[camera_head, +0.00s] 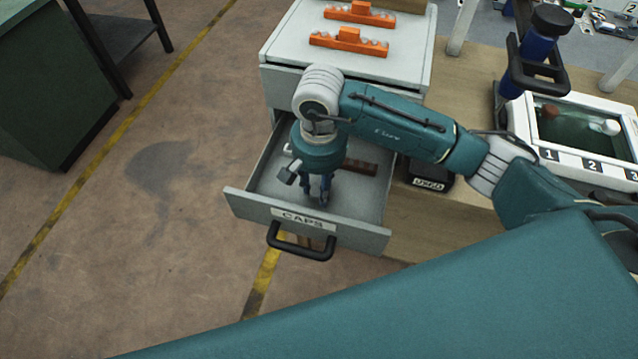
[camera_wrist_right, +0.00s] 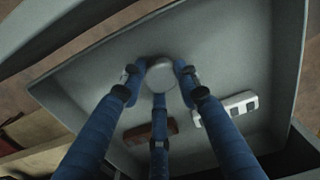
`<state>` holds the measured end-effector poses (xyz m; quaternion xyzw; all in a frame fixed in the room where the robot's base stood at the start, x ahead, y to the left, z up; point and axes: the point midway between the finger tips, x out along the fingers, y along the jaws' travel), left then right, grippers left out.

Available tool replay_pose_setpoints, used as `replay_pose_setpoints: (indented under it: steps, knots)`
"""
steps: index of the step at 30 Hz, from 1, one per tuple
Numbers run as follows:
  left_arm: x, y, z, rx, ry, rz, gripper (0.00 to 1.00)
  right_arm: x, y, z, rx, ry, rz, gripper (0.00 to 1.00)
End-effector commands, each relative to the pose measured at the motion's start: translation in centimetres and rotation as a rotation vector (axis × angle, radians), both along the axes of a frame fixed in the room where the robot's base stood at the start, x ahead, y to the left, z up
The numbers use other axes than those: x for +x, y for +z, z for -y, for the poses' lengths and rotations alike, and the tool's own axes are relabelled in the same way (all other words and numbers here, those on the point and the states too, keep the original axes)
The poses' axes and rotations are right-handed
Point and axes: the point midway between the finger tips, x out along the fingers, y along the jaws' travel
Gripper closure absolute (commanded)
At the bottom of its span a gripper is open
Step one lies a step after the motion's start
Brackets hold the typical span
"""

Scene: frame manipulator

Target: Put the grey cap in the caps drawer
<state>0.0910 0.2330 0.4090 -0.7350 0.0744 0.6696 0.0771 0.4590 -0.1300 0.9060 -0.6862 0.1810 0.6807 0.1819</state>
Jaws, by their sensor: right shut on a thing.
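The caps drawer (camera_head: 262,205), a grey drawer labelled CAPS with a black handle, is pulled open. My right gripper (camera_head: 318,194) points down inside it, near the front panel. In the right wrist view, its three blue fingers are closed around the round grey cap (camera_wrist_right: 160,74). The cap is over the drawer's grey floor, and I cannot tell whether it touches it. In the head view the fingers and hand hide the cap. My left gripper is not in view.
In the drawer lie a reddish-brown block (camera_wrist_right: 152,131) and a white piece with dark slots (camera_wrist_right: 229,109). Orange racks (camera_head: 348,41) stand on the cabinet above. A small black box (camera_head: 430,180) and a white numbered case (camera_head: 587,166) are to the right. The drawer's walls surround the gripper.

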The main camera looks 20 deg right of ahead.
Motion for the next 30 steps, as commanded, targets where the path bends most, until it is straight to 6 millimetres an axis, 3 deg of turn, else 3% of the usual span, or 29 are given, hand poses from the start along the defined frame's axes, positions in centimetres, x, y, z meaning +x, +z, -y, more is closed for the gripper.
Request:
replay_pose_setpoints:
  steps: [7,8,10,23,30]
  knots:
    - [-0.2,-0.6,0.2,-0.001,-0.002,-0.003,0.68,0.0,-0.4,0.0,-0.001,0.001,0.001,0.80]
    - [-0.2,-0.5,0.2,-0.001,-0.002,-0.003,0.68,0.0,-0.3,0.0,0.000,0.001,0.001,0.64]
    - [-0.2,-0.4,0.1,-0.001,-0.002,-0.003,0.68,0.0,-0.2,0.0,0.000,0.001,0.000,0.50]
    - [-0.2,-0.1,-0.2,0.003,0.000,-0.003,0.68,0.1,0.4,0.0,0.002,0.000,0.003,0.49]
    - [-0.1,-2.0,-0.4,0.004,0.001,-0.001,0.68,0.2,5.1,0.0,0.001,0.003,0.009,0.49]
